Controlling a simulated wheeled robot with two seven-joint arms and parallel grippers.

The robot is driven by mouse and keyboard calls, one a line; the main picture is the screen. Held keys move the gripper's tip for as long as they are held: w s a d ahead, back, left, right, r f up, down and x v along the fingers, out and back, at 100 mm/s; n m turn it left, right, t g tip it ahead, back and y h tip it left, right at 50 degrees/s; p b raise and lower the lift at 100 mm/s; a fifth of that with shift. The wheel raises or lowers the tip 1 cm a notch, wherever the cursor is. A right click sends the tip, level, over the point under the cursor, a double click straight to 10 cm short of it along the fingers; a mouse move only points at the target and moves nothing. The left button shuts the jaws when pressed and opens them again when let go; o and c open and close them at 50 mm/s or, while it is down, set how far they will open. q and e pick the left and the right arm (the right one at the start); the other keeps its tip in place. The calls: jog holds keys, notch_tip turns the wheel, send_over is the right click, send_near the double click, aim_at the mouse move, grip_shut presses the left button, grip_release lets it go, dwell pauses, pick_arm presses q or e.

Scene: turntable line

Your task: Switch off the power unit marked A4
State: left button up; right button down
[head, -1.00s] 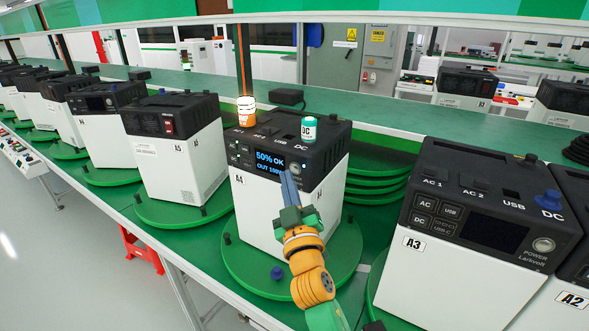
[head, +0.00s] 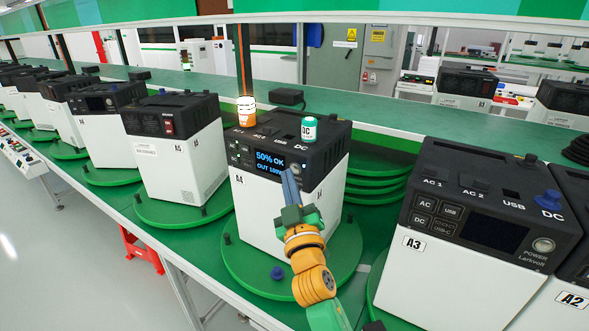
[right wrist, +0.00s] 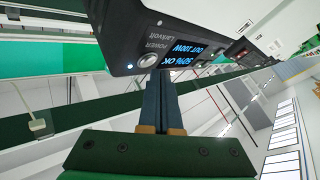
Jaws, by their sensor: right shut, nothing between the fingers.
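The power unit marked A4 (head: 262,213) is a white box with a black top, standing on a green turntable (head: 238,275). Its lit display (head: 269,162) reads 50% OK and an OUT line in blue. In the right wrist view its round POWER button (right wrist: 147,60) shows beside a small lit blue light (right wrist: 130,66). My right gripper (head: 288,174) is shut and empty, its fingertips at the front panel by the button. The fingers partly cover the button in the head view. I cannot tell whether they touch it. My left gripper is not in view.
Unit A3 (head: 440,275) stands close on the right, with a blue knob on top. Unit A5 (head: 170,165) stands on the left.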

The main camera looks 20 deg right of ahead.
jog(key=shift+w+d, duration=0.2)
jog(key=shift+d, duration=0.05)
jog(key=shift+w+d, duration=0.15)
jog(key=shift+d, duration=0.1)
dwell(0.6)
dwell(0.3)
jog(key=shift+s+a, duration=0.45)
jog(key=shift+a, duration=0.15)
